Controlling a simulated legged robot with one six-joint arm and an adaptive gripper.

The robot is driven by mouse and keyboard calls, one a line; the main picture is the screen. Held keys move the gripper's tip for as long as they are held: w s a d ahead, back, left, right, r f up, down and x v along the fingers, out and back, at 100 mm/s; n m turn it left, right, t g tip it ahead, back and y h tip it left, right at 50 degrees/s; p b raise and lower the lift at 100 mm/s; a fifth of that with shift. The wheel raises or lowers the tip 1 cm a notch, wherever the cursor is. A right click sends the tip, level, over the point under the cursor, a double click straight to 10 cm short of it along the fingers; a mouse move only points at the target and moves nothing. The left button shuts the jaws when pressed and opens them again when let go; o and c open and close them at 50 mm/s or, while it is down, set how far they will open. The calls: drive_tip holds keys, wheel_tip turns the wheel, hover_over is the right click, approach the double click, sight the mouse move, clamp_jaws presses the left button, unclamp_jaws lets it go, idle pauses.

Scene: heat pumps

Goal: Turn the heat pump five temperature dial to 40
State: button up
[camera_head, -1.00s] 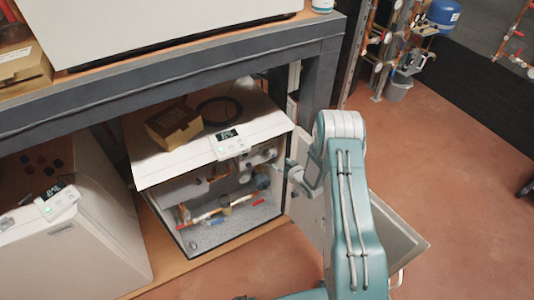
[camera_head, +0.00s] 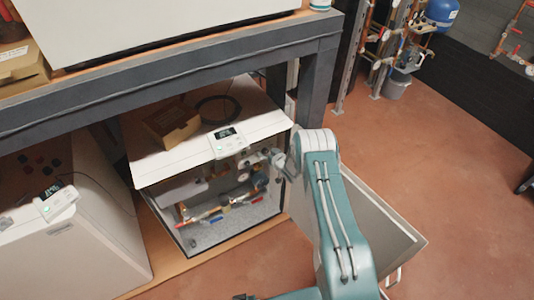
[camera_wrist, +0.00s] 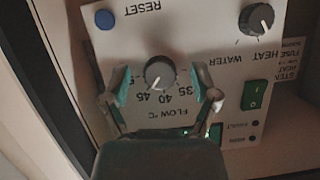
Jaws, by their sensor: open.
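The temperature dial (camera_wrist: 160,73) is a grey round knob on a white panel, marked FLOW °C. The scale appears upside down in the wrist view. Its white pointer mark seems to point down and slightly left, around 40 to 45; the exact reading is hard to tell. My gripper (camera_wrist: 160,86) is open, with one finger on each side of the dial and visible gaps to the knob. In the head view my gripper (camera_head: 268,158) reaches the front right of the open heat pump (camera_head: 212,148); the dial cannot be made out there.
On the panel are a blue reset button (camera_wrist: 104,19), a second knob (camera_wrist: 257,19) and a green switch (camera_wrist: 253,95). The open door (camera_head: 375,225) stands right of the unit. A grey bench beam (camera_head: 180,82) runs above. Pipes and valves fill the cabinet.

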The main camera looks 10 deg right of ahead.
clamp_jaws()
idle(0.3)
drive_tip(key=shift+a+n+t+h, duration=0.1)
drive_tip(key=shift+n+t+h, duration=0.2)
drive_tip(key=shift+n+h, duration=0.65)
drive_tip(key=shift+n+t+h, duration=0.5)
drive_tip(key=shift+n+h, duration=0.25)
drive_tip(key=shift+n, duration=0.9)
